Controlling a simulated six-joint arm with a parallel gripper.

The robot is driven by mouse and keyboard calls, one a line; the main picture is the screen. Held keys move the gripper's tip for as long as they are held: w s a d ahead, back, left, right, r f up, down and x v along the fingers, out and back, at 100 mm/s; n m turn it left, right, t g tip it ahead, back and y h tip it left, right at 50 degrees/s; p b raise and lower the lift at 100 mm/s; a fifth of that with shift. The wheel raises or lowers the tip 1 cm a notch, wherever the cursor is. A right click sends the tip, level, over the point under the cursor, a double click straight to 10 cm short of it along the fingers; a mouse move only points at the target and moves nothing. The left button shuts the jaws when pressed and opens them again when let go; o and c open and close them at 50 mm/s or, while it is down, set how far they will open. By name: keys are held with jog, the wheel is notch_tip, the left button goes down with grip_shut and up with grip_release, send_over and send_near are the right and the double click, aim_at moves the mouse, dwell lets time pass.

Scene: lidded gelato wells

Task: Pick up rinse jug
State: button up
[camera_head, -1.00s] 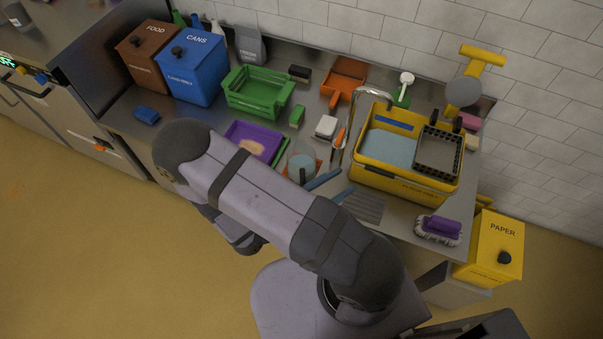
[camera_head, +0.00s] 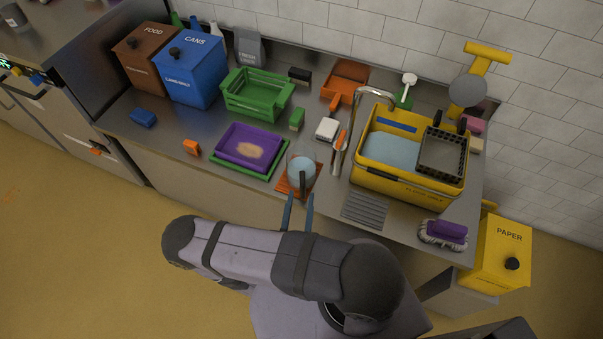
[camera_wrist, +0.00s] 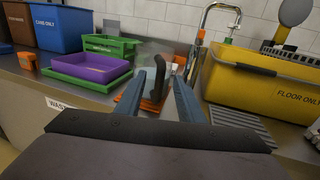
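The rinse jug (camera_head: 301,171) is a clear vessel with pale blue water in it and a dark upright handle on its near side. It stands on an orange mat (camera_head: 283,186) at the counter's front edge. My gripper (camera_head: 299,198) has two blue fingers, open and empty, pointing at the jug from the front. In the wrist view, the jug's dark handle (camera_wrist: 159,78) shows between the spread fingers of my gripper (camera_wrist: 158,78). I cannot tell whether either finger touches the handle. The jug's clear body is hard to make out there.
A purple tray (camera_head: 230,145) on a green board lies left of the jug. A yellow tub (camera_head: 405,187), a tap (camera_head: 375,93) and a ribbed drain area (camera_head: 365,209) are to the right. A white block (camera_head: 327,128) sits behind.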

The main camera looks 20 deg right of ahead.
aim_at(302, 191)
jog(key=shift+p+x, duration=0.4)
jog(key=shift+x, duration=1.95)
jog(key=shift+c, duration=0.3)
grip_shut()
